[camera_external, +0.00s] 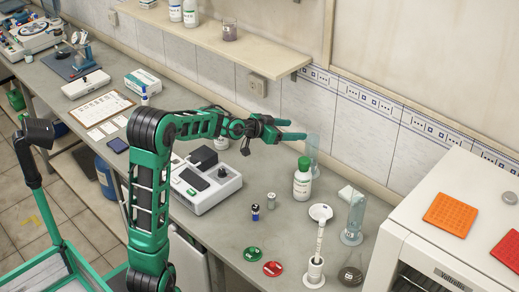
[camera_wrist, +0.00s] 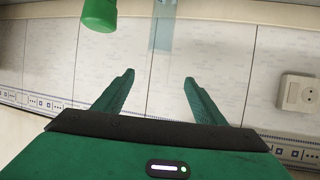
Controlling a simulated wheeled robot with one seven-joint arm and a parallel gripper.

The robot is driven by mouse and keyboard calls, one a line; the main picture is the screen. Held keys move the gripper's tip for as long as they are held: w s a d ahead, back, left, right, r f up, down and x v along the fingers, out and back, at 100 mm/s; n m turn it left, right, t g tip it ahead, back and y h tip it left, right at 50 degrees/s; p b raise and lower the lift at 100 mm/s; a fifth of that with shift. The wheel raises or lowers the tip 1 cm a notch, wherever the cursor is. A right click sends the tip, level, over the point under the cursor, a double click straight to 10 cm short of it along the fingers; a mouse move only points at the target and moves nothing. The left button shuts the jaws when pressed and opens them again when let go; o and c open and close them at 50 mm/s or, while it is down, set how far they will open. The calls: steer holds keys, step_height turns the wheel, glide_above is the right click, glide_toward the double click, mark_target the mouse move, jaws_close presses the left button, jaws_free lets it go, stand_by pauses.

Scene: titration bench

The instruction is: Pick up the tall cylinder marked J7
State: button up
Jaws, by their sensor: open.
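Two tall clear cylinders stand on the bench in the external view. One cylinder (camera_external: 313,148) is behind the green-capped bottle, against the tiled wall; the other cylinder (camera_external: 355,216) is farther right, near the white cabinet. I cannot read a J7 mark on either. My gripper (camera_external: 297,129) is open and empty, above the bench, its fingers pointing right toward the cylinder by the wall. In the wrist view my gripper (camera_wrist: 160,77) has its fingers spread, with a pale translucent cylinder (camera_wrist: 163,28) ahead between them, apart from the fingertips.
The white bottle (camera_external: 302,180) has a green cap (camera_wrist: 98,14), close by at upper left in the wrist view. Small vials (camera_external: 271,201), a white-headed stand (camera_external: 320,212), a flask (camera_external: 350,276) and a grey instrument (camera_external: 207,184) stand on the bench. A shelf (camera_external: 215,45) hangs above.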

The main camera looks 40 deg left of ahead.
mark_target(313, 136)
steer(key=x, duration=0.4)
steer(key=f+x, duration=0.1)
steer(key=x, duration=0.3)
steer(key=s+f+x, duration=0.1)
steer(key=x, duration=0.2)
steer(key=shift+w+d+f, duration=0.25)
steer(key=shift+w+f, duration=0.1)
steer(key=shift+r, duration=0.1)
jaws_close()
